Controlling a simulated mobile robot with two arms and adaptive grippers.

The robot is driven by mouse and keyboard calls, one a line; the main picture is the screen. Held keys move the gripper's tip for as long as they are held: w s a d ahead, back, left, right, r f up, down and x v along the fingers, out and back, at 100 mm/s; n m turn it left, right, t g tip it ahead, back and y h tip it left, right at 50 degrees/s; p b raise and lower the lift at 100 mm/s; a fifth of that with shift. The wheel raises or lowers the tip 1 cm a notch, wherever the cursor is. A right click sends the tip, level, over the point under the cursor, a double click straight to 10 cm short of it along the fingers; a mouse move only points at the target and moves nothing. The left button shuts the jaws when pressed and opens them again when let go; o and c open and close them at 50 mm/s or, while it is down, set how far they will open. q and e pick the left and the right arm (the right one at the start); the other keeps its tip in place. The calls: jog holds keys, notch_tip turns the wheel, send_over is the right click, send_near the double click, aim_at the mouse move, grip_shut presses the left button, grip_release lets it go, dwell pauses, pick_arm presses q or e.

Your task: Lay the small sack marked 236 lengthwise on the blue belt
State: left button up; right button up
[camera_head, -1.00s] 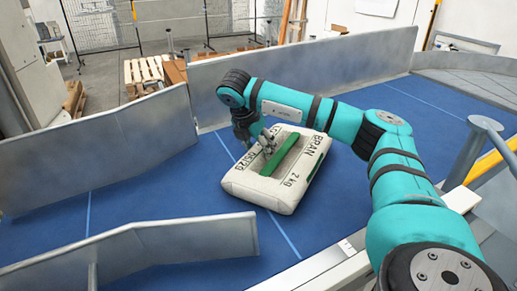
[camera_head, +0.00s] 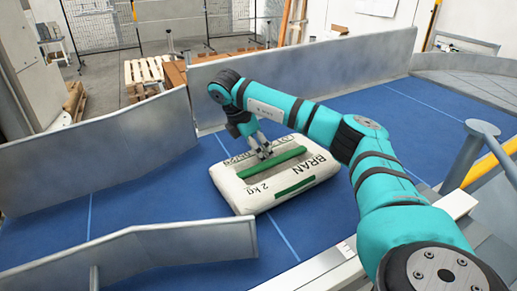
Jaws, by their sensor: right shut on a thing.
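The sack (camera_head: 248,198) is white with rounded edges, a grey panel and the print BRAN and 2 kg. The rest of its print is partly hidden and too small to read surely, so I cannot confirm 236. A green strip (camera_head: 283,160) runs over its top and a green bar shows near its front. My right gripper (camera_head: 266,153) points down at the top of the sack and is shut on it near the strip. The sack is over the blue belt (camera_head: 150,185), its long side roughly along the belt. I cannot tell whether it touches the belt. My left gripper is not in view.
Grey metal guides stand at the back (camera_head: 300,78), left (camera_head: 90,160) and front (camera_head: 140,250) of the belt. A grey post (camera_head: 470,150) and a yellow rail (camera_head: 490,163) stand at the right. Bare belt lies left of the sack and at upper right.

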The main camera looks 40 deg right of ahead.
jog(key=shift+m+p, duration=0.35)
jog(key=shift+m, duration=0.15)
jog(key=shift+w+d+r, duration=0.15)
jog(key=shift+d+r, duration=0.05)
jog(key=shift+d, duration=0.5)
jog(key=shift+w+d+r+p, duration=0.1)
jog(key=shift+w+d+p, duration=0.15)
jog(key=shift+d, duration=0.7)
jog(key=shift+w+d+f+p, duration=0.1)
jog(key=shift+w+d+p, duration=0.15)
jog(key=shift+d, duration=0.65)
jog(key=shift+w+d+r+p, duration=0.15)
jog(key=shift+w+d, duration=0.15)
jog(key=shift+d, duration=0.65)
jog(key=o, duration=1.6)
jog(key=shift+s+a, duration=0.1)
jog(key=shift+o, duration=0.2)
